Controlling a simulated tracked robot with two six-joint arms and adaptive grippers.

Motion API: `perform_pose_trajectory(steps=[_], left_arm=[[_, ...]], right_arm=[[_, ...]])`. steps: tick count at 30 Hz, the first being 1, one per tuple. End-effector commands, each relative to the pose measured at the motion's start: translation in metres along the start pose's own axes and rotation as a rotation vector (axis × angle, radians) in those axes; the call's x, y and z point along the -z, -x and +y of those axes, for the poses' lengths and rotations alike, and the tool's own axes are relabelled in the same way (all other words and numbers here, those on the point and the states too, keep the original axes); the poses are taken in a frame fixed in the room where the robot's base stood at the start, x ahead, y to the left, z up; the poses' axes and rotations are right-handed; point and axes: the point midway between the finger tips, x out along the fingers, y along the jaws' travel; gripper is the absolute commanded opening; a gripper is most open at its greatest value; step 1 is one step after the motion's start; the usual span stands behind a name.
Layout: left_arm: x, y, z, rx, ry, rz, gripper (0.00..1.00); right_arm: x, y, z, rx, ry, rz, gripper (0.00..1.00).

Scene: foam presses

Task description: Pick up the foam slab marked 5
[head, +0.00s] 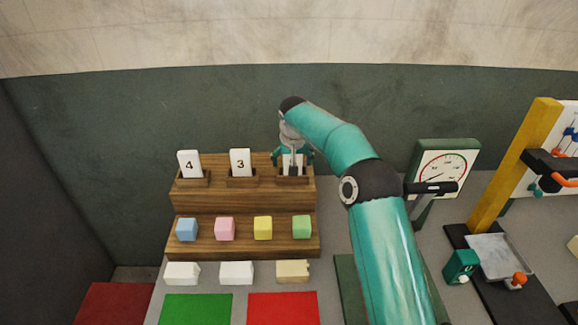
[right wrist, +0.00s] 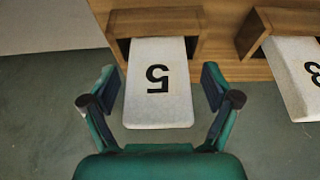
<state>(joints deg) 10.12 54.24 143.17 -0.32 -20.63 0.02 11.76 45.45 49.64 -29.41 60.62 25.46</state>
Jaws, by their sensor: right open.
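The white foam slab marked 5 (right wrist: 158,108) stands in a wooden slot, its number upside down in the right wrist view. My right gripper (right wrist: 160,88) is open, with one finger on each side of this slab and gaps between fingers and slab. In the head view my right gripper (head: 292,155) is over the right slot of the upper wooden step, and it mostly hides the slab there. My left gripper is not in view.
Slabs marked 4 (head: 189,163) and 3 (head: 240,161) stand in slots to the left. Blue, pink, yellow and green blocks sit on the lower wooden step (head: 205,252). A dial gauge (head: 446,165) stands to the right.

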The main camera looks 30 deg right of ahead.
Motion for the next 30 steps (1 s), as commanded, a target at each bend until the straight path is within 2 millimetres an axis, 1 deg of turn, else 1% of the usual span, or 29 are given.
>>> perform_pose_trajectory(steps=[3, 9, 14, 18, 19, 30], left_arm=[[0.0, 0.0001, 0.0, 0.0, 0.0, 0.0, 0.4], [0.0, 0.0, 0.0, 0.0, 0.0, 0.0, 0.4], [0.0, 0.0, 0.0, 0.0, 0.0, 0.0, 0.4], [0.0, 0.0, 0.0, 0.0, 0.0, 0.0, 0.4], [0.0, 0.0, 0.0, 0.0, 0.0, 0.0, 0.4], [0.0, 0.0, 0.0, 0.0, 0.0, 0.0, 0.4]], right_arm=[[0.0003, -0.0059, 0.0002, 0.0, -0.001, 0.001, 0.88], [0.0003, -0.0061, 0.0002, 0.001, 0.0, 0.001, 0.88], [0.0002, -0.0061, 0.0001, 0.001, 0.0, 0.001, 0.61], [0.0002, -0.006, 0.0, 0.001, 0.0, 0.001, 0.38], [0.0001, -0.006, 0.0, 0.001, 0.0, 0.001, 0.35], [0.0008, -0.0049, 0.0001, 0.001, 0.0, 0.002, 0.35]])
